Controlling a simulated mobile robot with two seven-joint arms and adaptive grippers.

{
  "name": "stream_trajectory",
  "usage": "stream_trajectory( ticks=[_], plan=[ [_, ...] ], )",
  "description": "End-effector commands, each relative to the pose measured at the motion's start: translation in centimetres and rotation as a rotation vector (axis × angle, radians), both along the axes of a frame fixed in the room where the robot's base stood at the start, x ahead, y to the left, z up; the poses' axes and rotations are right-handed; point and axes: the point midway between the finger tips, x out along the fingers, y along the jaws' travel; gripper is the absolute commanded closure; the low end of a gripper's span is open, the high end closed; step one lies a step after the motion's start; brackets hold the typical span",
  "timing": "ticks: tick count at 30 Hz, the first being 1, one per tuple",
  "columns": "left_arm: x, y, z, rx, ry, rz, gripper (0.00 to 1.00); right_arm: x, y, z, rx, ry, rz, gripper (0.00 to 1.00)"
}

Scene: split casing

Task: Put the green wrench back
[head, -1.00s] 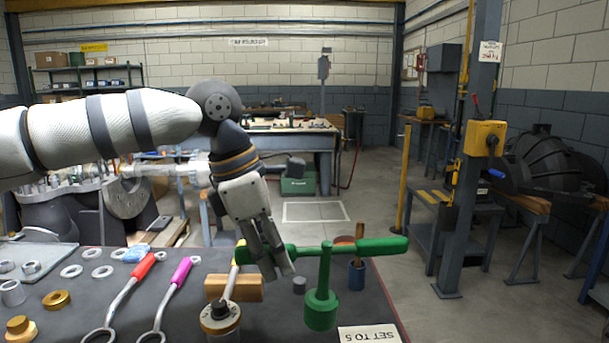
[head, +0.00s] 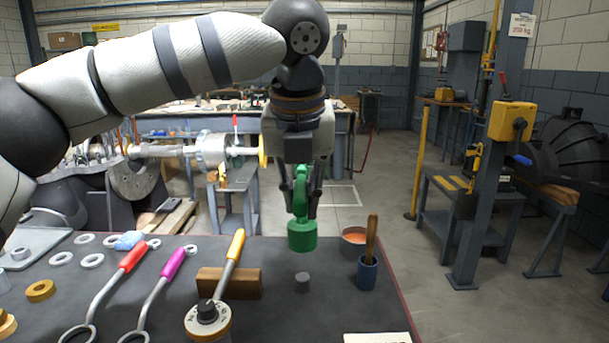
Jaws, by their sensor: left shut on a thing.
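My left gripper (head: 302,210) points down and is shut on the green wrench (head: 302,237) over the far part of the dark bench. The wrench is seen nearly end-on, with its thick round green head hanging lowest; most of its handle is hidden behind the head and fingers. It appears held above the bench top. A red-handled wrench (head: 108,290), a magenta-handled wrench (head: 157,285) and a yellow-handled tool with a dial (head: 230,262) lie to the left. My right gripper is not in view.
A wooden block (head: 248,285) lies under the yellow-handled tool. A small grey cylinder (head: 302,283) stands below the wrench head. A blue cup (head: 367,275) with a brush and an orange-filled bowl (head: 354,240) stand right. A white card (head: 377,339) lies at the front.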

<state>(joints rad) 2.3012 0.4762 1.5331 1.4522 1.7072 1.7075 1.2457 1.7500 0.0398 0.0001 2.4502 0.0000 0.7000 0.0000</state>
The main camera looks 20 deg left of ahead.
Motion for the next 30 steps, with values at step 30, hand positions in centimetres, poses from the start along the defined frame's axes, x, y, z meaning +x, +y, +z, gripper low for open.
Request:
stream_trajectory(
  ticks=[30],
  plan=[
    [0.1, 0.0, -9.9, -0.002, -0.005, -0.001, 1.00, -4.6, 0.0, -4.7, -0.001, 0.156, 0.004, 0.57]
  ],
)
